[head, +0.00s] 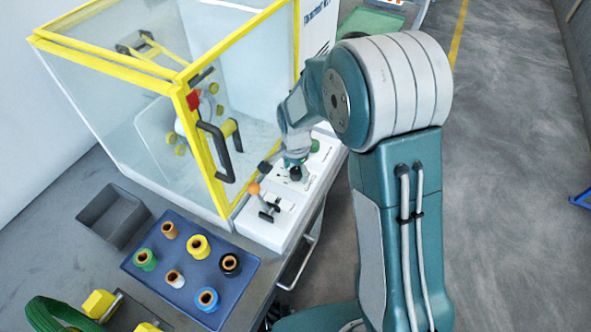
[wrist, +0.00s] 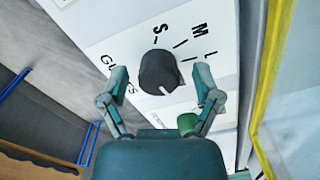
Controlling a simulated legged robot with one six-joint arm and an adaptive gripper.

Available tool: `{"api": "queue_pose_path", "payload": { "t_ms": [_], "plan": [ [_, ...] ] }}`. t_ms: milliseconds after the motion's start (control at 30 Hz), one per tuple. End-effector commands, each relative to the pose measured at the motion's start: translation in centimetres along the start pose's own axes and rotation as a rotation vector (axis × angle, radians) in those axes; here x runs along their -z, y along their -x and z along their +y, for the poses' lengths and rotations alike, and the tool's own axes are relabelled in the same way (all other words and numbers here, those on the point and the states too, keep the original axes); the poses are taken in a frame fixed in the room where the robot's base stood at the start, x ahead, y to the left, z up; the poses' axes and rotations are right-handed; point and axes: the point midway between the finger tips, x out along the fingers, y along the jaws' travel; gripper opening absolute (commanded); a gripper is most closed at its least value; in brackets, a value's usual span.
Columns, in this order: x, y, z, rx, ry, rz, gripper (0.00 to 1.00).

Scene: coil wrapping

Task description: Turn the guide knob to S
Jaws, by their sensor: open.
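The guide knob (wrist: 158,72) is black and round, on a white panel in the wrist view. The letters S (wrist: 160,28), M (wrist: 199,28) and L (wrist: 210,53) stand beyond it with short tick marks. The knob's white pointer line shows on its near lower side, facing away from the letter S. My gripper (wrist: 161,80) is open, one fingertip to the left of the knob and one to the right, with gaps visible. In the head view my gripper (head: 295,168) is over the white control panel (head: 268,232) and partly hides it.
A green control (wrist: 187,122) is close to the right finger. A lever with an orange ball (head: 254,188) stands nearby. A yellow-framed clear enclosure (head: 205,160) with a black handle rises to the left. A blue tray (head: 180,285) holds several coloured spools.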

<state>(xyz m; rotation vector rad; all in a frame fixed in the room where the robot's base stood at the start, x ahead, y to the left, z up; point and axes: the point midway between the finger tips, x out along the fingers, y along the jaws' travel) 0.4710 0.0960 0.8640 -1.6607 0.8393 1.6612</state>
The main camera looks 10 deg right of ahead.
Motion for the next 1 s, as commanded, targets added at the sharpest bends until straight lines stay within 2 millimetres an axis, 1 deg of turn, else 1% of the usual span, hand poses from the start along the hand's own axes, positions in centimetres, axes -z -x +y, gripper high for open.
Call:
{"api": "queue_pose_path", "payload": {
  "t_ms": [33,67,100,167,200,233,467,667,867,1000],
  "plan": [
    [0.01,0.02,0.0,0.0,0.0,0.0,0.82],
    [0.01,0.02,0.0,0.0,0.0,0.0,0.69],
    [0.01,0.03,0.0,0.0,0.0,0.0,0.51],
    [0.01,0.03,0.0,0.0,0.0,0.0,0.24],
    [0.01,0.03,-0.01,0.0,0.0,0.0,0.06],
    [0.01,0.03,-0.02,0.001,0.0,0.0,0.0],
    [0.02,0.0,-0.09,0.001,0.003,0.0,0.0],
    [0.03,0.0,-0.12,0.002,0.049,0.001,0.0],
    [0.04,0.0,-0.13,0.002,0.166,0.001,0.0],
    [0.04,0.0,-0.14,0.003,0.286,0.002,0.0]
  ]
}}
